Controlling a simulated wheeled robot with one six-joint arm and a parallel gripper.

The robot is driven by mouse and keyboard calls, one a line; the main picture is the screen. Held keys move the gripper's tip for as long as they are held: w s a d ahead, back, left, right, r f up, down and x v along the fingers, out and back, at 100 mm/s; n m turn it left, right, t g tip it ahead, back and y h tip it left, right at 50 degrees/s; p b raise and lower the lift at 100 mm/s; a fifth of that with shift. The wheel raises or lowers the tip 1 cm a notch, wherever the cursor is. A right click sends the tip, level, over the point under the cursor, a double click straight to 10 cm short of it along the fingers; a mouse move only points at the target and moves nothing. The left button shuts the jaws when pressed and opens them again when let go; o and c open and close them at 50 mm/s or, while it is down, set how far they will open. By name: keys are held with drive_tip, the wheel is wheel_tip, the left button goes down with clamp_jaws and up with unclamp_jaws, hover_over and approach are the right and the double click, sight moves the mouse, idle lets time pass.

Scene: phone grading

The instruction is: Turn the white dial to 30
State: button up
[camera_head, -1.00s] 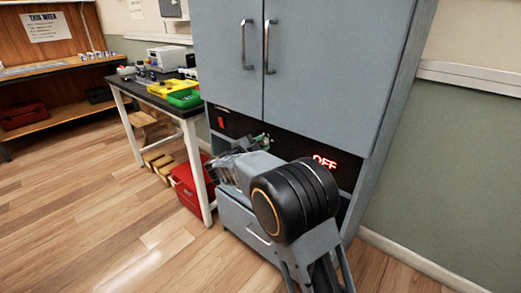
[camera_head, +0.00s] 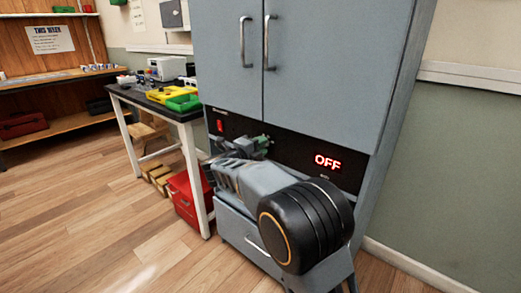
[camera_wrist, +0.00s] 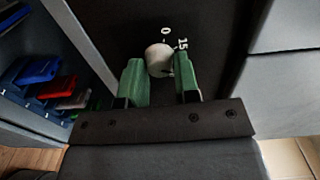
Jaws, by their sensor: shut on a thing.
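The white dial (camera_wrist: 159,59) sits on a black panel, with the marks 0 and 15 beside it in the wrist view. No mark of 30 can be read. My gripper (camera_wrist: 161,70) has green fingers, one on each side of the dial, shut on it. In the head view my gripper (camera_head: 263,143) reaches the black panel (camera_head: 288,152) under the cabinet doors, and my arm hides much of the panel there; I cannot make out the dial in that view. A red display (camera_head: 327,162) on the panel reads OFF.
The grey cabinet (camera_head: 320,80) has two closed doors with handles above the panel. A red switch (camera_head: 220,126) is at the panel's left. A workbench (camera_head: 185,115) with yellow and green trays stands left, with a red box (camera_head: 185,195) beneath. Wooden floor lies open at left.

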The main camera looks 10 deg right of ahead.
idle(0.4)
drive_tip(key=o, duration=0.9)
drive_tip(key=p+v, duration=0.3)
drive_tip(key=v, duration=1.1)
drive_tip(key=shift+p, duration=0.3)
